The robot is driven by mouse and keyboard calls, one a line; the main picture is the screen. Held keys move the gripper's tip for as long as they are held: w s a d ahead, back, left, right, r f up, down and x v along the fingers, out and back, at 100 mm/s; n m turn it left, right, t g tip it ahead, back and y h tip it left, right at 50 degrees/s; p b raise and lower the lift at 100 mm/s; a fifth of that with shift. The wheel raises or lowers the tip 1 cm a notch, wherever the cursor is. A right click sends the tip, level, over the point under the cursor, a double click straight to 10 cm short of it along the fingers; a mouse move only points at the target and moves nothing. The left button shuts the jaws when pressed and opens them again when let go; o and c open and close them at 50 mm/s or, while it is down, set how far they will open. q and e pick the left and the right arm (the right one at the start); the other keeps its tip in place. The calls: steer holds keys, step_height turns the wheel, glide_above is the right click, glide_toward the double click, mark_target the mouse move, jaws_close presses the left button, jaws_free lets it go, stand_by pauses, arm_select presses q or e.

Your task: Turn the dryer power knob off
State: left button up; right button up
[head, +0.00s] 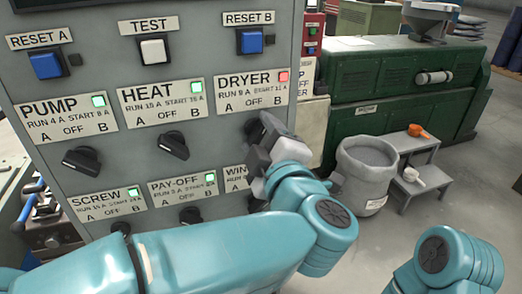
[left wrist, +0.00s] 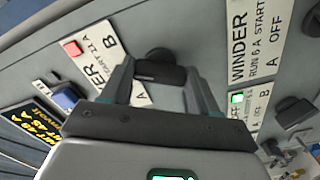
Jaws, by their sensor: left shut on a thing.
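The dryer label plate (head: 251,90) is on the grey control panel, with a red lamp (head: 283,76) at its upper right. The lamp also shows red in the left wrist view (left wrist: 73,48). My left gripper (head: 262,140) is at the panel just below this plate, shut on the black dryer knob (left wrist: 158,66). In the left wrist view the knob sits between the two fingers. In the head view the gripper hides most of the knob, and I cannot read its exact pointing. My right gripper is out of view.
Black pump (head: 82,160) and heat (head: 173,146) knobs sit left of the dryer knob, under plates with green lamps. The winder plate (head: 234,177) is close below my gripper, partly covered. A grey bin (head: 366,165) and grey steps (head: 410,178) stand right.

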arm_select(q)
steer(key=n+b, duration=0.4)
steer(key=shift+f+b, duration=0.1)
steer(key=shift+b, duration=0.25)
steer(key=shift+n+b, duration=0.5)
steer(key=shift+n, duration=0.3)
steer(key=shift+r, duration=0.25)
